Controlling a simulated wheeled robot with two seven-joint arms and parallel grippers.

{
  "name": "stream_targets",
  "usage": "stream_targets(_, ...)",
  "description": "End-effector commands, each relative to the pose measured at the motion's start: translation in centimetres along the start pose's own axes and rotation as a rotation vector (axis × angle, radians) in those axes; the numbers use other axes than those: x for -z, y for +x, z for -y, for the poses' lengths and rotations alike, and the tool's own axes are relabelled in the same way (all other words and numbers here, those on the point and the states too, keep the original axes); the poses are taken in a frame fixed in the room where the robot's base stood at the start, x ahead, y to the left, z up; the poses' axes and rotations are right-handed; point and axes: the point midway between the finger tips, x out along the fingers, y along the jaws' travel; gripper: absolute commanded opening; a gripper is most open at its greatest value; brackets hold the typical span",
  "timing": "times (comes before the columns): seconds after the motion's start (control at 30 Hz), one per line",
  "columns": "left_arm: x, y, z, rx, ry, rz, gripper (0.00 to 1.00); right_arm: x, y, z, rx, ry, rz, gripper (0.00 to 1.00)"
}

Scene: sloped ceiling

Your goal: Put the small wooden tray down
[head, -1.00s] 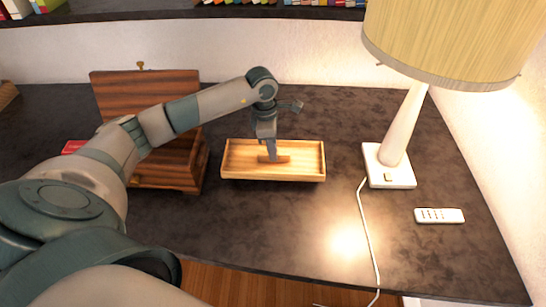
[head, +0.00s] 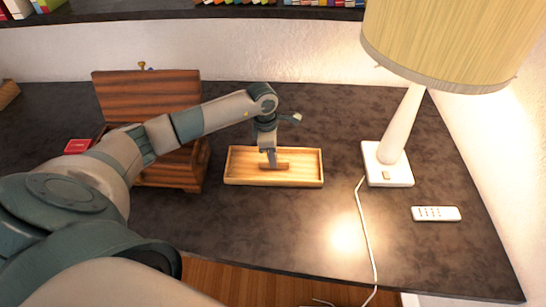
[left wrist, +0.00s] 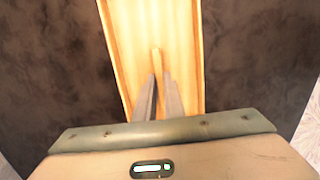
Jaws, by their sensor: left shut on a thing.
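The small wooden tray (head: 305,169) is a light, shallow rectangle with a darker raised handle (head: 283,166) in its middle. It is level, at or very near the dark tabletop between the wooden box and the lamp; I cannot tell for certain whether it touches. My left gripper (head: 270,163) points down into the tray and is shut on its handle. In the left wrist view the two fingers (left wrist: 159,98) close on the handle (left wrist: 156,60), with the tray (left wrist: 185,28) stretching away beneath. My right gripper is not in view.
An open dark wooden box (head: 170,168) stands just left of the tray. A lamp (head: 388,165) stands to the right, its cord (head: 360,215) running to the front edge. A white remote (head: 436,214) lies at right. A red object (head: 79,146) lies at left. The tabletop (head: 270,220) before the tray is clear.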

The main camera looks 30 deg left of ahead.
Motion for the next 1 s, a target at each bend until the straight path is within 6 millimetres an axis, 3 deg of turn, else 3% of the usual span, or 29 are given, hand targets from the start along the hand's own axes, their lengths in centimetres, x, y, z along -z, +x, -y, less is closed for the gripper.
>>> stream_targets(0.07, 0.0, 0.3, 0.0, -0.001, 0.0, 0.0, 0.0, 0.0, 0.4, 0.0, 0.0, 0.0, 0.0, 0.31)
stream_targets(0.1, 0.1, 0.2, 0.0, 0.0, 0.0, 0.0, 0.14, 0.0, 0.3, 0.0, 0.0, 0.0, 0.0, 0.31)
stream_targets(0.17, 0.0, 0.2, 0.0, 0.0, 0.0, 0.0, 0.28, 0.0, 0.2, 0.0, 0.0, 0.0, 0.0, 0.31)
stream_targets(0.67, 0.0, -0.3, -0.1, -0.001, 0.0, 0.001, 0.28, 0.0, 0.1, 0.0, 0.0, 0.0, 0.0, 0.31)
stream_targets(1.0, 0.1, -4.9, -0.1, -0.005, 0.001, 0.001, 0.28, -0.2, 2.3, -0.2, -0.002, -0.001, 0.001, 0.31)
